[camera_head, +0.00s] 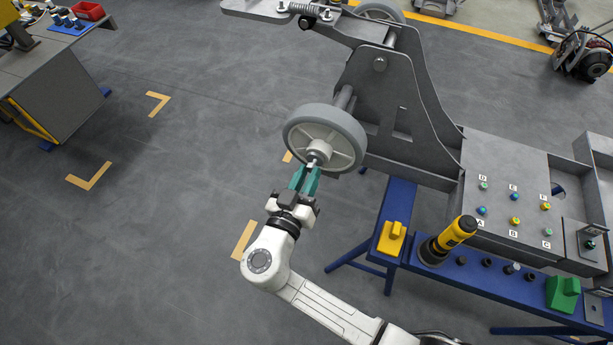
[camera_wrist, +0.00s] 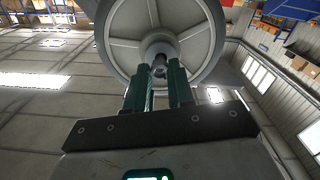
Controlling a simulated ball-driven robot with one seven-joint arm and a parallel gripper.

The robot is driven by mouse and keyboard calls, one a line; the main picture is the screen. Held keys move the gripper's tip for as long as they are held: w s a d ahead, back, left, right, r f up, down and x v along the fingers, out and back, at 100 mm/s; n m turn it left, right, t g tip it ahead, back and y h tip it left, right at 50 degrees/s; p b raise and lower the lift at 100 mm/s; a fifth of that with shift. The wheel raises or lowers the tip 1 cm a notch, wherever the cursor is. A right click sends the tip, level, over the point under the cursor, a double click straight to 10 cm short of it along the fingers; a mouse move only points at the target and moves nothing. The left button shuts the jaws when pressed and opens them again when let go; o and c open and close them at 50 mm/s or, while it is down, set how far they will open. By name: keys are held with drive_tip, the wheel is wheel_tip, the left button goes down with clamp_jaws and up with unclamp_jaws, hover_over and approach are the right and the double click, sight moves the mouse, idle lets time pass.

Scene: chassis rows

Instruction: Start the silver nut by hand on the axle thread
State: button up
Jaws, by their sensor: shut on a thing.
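A grey wheel (camera_head: 297,131) sits on the side of the grey chassis (camera_head: 387,110) in the head view. A short axle end (camera_head: 318,153) sticks out from its hub toward my gripper. My gripper (camera_head: 311,168) is right in front of the hub, its green fingers shut on a small silver nut (camera_head: 313,161) at the axle's end. In the wrist view the wheel (camera_wrist: 120,38) fills the top, and the fingers (camera_wrist: 159,72) meet at the hub. The nut is mostly hidden between the fingertips; I cannot tell whether its thread is engaged.
A blue bench (camera_head: 480,283) stands at the right with a yellow-black power tool (camera_head: 449,238), a yellow block (camera_head: 391,237) and a green block (camera_head: 562,293). A grey panel (camera_head: 500,165) has several coloured fasteners. The floor left of my arm is clear.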

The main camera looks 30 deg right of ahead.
drive_tip(key=shift+w+d+b, duration=0.25)
drive_tip(key=shift+d+b, duration=0.1)
drive_tip(key=shift+b, duration=0.15)
idle(0.3)
drive_tip(key=shift+f+b, duration=0.15)
drive_tip(key=shift+b, duration=0.35)
drive_tip(key=shift+m+b, duration=2.4)
drive_tip(key=shift+b, duration=1.9)
drive_tip(key=shift+d+m+b, duration=0.1)
drive_tip(key=shift+m+b, duration=0.9)
drive_tip(key=shift+b, duration=1)
drive_tip(key=shift+m+b, duration=1.6)
drive_tip(key=shift+b, duration=1.8)
drive_tip(key=shift+b, duration=0.3)
drive_tip(key=shift+m+b, duration=0.4)
drive_tip(key=shift+b, duration=0.15)
drive_tip(key=shift+m+b, duration=0.6)
drive_tip(key=shift+b, duration=0.75)
